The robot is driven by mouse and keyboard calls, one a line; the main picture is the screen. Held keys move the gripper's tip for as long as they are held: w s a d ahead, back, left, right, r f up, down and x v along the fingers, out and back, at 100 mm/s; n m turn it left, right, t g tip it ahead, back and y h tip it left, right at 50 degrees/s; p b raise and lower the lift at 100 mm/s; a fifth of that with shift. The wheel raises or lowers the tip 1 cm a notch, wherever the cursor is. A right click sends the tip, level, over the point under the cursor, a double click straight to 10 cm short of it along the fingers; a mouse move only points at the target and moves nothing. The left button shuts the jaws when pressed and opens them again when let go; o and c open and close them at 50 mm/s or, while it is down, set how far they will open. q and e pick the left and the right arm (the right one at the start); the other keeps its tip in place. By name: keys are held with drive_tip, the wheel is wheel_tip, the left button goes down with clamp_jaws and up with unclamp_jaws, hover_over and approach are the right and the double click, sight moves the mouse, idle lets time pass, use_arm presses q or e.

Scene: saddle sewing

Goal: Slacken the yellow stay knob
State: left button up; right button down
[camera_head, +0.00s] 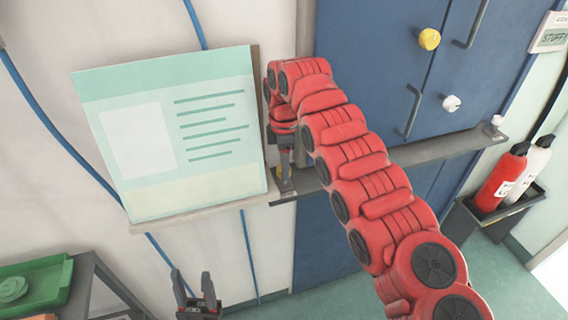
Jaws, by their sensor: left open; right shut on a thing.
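A grey bar (430,150) runs across the blue doors, tilted up to the right. My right gripper (284,174) points down at the bar's left end, at the tip of my red arm. Another yellow knob (429,39) sits high on the blue door, apart from both grippers. My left gripper (196,292) is open and empty at the bottom, well below the bar.
A pale green board (212,132) stands on a ledge left of my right gripper. Door handles (412,112) and a white knob (451,103) are on the doors. Fire extinguishers (502,178) stand at right. A green tray (38,282) is at lower left. Blue cables (60,138) cross the wall.

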drive_tip(key=shift+w+r, duration=0.1)
drive_tip(key=shift+r, duration=0.05)
drive_tip(key=shift+c, duration=1.8)
unclamp_jaws()
drive_tip(key=shift+r, duration=0.35)
wheel_tip(320, 180, up, 5)
drive_tip(key=shift+a+f+p, duration=0.1)
drive_tip(key=shift+a+p, duration=0.05)
drive_tip(key=shift+p, duration=0.55)
wheel_tip(320, 180, up, 12)
drive_tip(key=p, duration=1.1)
drive_tip(key=shift+d+f, duration=0.15)
drive_tip(key=shift+d, duration=0.05)
